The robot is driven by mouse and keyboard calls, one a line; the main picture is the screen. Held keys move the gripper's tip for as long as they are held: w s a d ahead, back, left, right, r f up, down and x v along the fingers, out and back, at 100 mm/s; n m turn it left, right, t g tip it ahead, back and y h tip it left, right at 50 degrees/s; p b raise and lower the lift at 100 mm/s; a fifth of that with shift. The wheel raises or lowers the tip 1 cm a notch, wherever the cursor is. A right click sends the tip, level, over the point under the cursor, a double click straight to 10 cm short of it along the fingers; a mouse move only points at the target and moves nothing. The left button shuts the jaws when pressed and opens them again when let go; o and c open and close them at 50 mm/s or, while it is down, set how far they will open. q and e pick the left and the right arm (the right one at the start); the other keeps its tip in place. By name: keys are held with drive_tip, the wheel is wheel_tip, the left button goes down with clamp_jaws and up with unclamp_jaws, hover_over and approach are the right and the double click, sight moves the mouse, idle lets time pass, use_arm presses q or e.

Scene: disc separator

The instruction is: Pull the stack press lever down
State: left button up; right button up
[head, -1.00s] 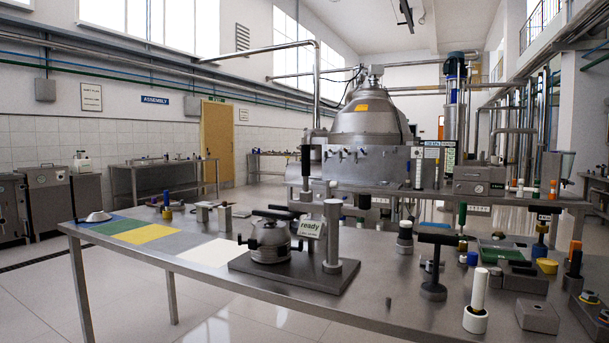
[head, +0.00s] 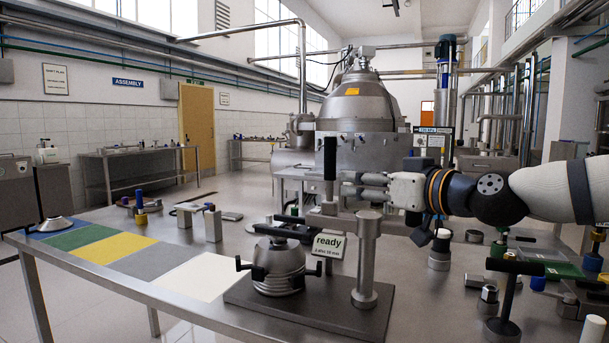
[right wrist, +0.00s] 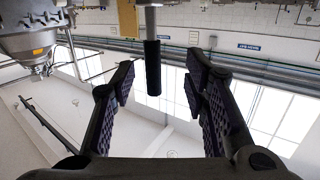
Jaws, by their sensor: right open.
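The stack press stands on a dark base plate (head: 330,318) with a grey column (head: 366,265). Its lever has a black handle (head: 330,158) that points upright above the press arm. A grey disc stack holder (head: 279,268) with black side knobs sits under the arm. A sign (head: 328,246) reading "ready" hangs by the column. My right gripper (head: 347,184) reaches in from the right, level with the handle's lower part. In the right wrist view, the open fingers (right wrist: 160,72) stand either side of the black handle (right wrist: 152,68), with gaps visible. My left gripper is not in view.
Coloured mats (head: 132,250) lie along the left table edge. A small metal stand (head: 207,223) is left of the press. A black T-handled tool (head: 508,290) and several small parts crowd the right side. The big separator (head: 356,110) stands behind the table.

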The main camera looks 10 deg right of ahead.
sight(334, 156)
drive_tip(key=shift+t, duration=0.5)
drive_tip(key=w+a+r+b, duration=0.1)
drive_tip(key=w, duration=0.2)
drive_tip(key=w+a+r, duration=0.1)
drive_tip(key=w, duration=0.3)
drive_tip(key=w+a+r+b, duration=0.1)
drive_tip(key=w, duration=0.2)
drive_tip(key=shift+w+r+b, duration=0.2)
drive_tip(key=shift+r+b, duration=0.1)
drive_tip(key=shift+r, duration=0.05)
drive_tip(key=shift+w+a+r, duration=0.2)
drive_tip(key=shift+w+r, duration=0.05)
drive_tip(key=shift+w, duration=0.05)
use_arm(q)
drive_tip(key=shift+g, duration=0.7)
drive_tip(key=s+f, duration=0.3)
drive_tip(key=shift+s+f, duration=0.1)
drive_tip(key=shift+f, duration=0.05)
use_arm(e)
clamp_jaws()
